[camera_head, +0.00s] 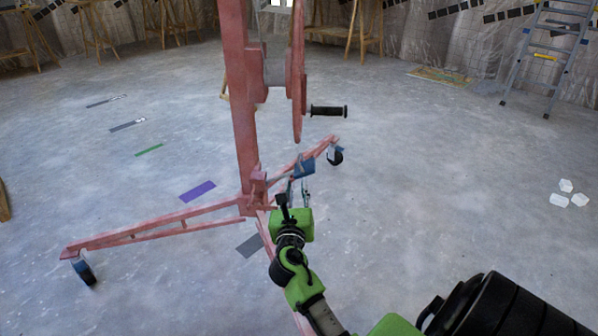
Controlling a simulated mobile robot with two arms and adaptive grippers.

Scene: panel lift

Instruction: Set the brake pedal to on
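The red panel lift (245,120) stands left of centre, with its post upright and legs spread on the floor. A small blue pedal (304,166) shows at the lift's base, right of the post; I take it for the brake pedal. My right gripper (298,192), on a green and black arm, reaches in from the lower right. It is just below the blue pedal in the picture. Whether they touch is not clear. Its fingers are small and partly hidden by the wrist, so their opening cannot be told. My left gripper is out of view.
A black crank handle (328,112) sticks out right of the post. Caster wheels (84,271) end the legs. A stepladder (548,60) and white pieces (567,194) are at the right. Wooden trestles (170,22) line the back. The floor right of the lift is mostly clear.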

